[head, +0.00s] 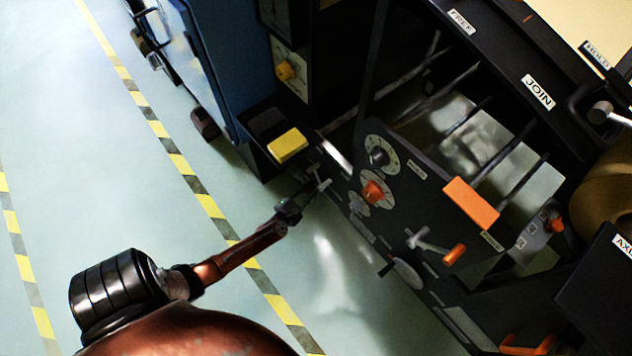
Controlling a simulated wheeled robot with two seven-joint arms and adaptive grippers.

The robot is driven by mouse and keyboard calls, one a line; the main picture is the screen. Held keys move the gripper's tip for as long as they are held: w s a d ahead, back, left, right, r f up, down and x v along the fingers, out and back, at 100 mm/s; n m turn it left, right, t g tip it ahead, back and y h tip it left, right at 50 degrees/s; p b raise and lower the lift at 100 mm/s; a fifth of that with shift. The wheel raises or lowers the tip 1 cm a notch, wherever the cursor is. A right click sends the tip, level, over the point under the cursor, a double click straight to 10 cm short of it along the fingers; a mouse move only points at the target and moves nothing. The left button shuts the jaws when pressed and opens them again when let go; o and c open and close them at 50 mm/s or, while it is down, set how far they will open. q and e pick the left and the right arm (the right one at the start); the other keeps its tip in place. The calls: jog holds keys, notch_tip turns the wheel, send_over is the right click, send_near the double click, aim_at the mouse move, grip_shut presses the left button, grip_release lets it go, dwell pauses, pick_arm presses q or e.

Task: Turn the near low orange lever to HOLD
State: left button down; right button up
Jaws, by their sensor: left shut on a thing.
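My left gripper (312,187) is at the near left edge of a dark control panel (400,222). It is shut at a small grey T-shaped handle there; the contact is small and dark. An orange-gripped lever (455,254) on a grey crank sticks out lower right on the panel, apart from the gripper. A smaller orange lever (553,222) is farther right, and an orange part (528,346) shows at the bottom edge. I cannot tell which is the near low lever. A HOLD label (597,55) is at the upper right. My right gripper is not in view.
An orange knob (373,191) sits on a dial, and an orange block (470,203) is on the panel's upper edge. A yellow block (287,146) lies beside a blue cabinet (208,65). The pale floor (130,200) with striped tape is open at left.

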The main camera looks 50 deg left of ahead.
pick_arm(q)
jog(key=shift+s+a+f+y, duration=0.15)
jog(key=shift+s+a+f, duration=0.1)
jog(key=shift+f, duration=0.15)
jog(key=shift+s+a+f+y, duration=0.1)
jog(key=shift+s+f+y, duration=0.1)
jog(key=shift+f, duration=0.2)
jog(key=shift+m, duration=0.4)
jog(key=shift+a+f, duration=0.1)
jog(key=c, duration=1.9)
grip_release()
jog(key=shift+f, duration=0.15)
jog(key=shift+w+d, duration=0.1)
jog(key=shift+d, duration=0.1)
jog(key=shift+d, duration=0.1)
